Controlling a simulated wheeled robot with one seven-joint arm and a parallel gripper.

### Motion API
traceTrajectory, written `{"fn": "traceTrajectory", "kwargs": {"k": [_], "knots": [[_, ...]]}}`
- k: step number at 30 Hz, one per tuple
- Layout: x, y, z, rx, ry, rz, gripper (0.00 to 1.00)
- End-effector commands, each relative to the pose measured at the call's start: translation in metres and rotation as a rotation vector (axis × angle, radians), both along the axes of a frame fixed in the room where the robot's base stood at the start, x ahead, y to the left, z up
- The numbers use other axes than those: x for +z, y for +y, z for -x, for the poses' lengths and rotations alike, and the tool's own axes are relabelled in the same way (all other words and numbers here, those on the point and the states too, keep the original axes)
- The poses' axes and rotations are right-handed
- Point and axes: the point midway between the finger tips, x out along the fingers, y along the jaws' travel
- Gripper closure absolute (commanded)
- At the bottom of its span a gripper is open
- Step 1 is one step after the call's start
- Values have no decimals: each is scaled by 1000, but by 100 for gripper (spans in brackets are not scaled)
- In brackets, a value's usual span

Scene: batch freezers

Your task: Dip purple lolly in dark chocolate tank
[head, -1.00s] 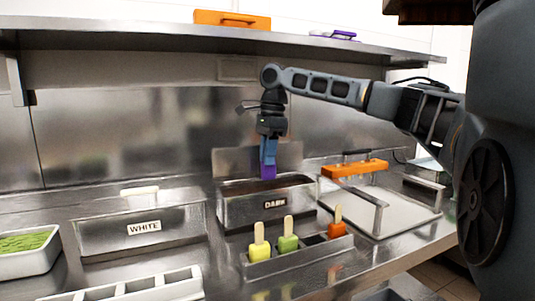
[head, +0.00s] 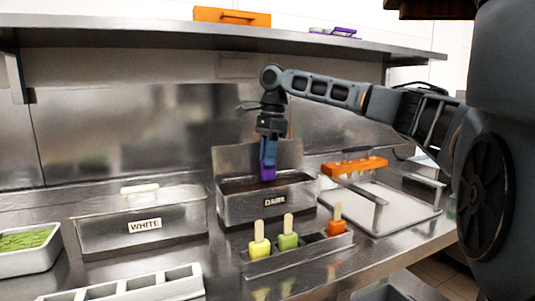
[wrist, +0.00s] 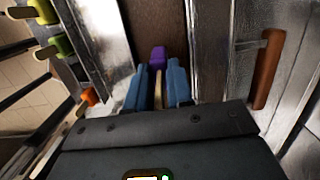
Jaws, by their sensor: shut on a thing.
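My gripper (head: 268,160) points down over the dark chocolate tank (head: 241,208), labelled DARK. It is shut on the stick of the purple lolly (head: 267,174), with the lolly hanging below the blue fingers. The lolly's lower end is at the tank's opening in the head view; I cannot tell whether it touches the chocolate. In the wrist view the purple lolly (wrist: 158,57) shows beyond the fingertips (wrist: 158,88), in front of the brown chocolate (wrist: 170,30). The tank's open lid (head: 285,152) stands upright behind it.
A rack with yellow (head: 259,247), green (head: 288,240) and orange (head: 337,226) lollies stands in front of the tank. A closed tank labelled WHITE (head: 110,234) is to the left. A tray (head: 390,208) with an orange bar (head: 355,167) is to the right. A shelf (head: 150,33) runs above.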

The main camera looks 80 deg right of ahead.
Motion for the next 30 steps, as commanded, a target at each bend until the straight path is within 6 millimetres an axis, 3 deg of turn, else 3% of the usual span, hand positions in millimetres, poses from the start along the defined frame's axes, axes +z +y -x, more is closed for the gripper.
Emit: {"fn": "traceTrajectory", "kwargs": {"k": [30], "knots": [[-47,0,0,0,0,-1,100]]}}
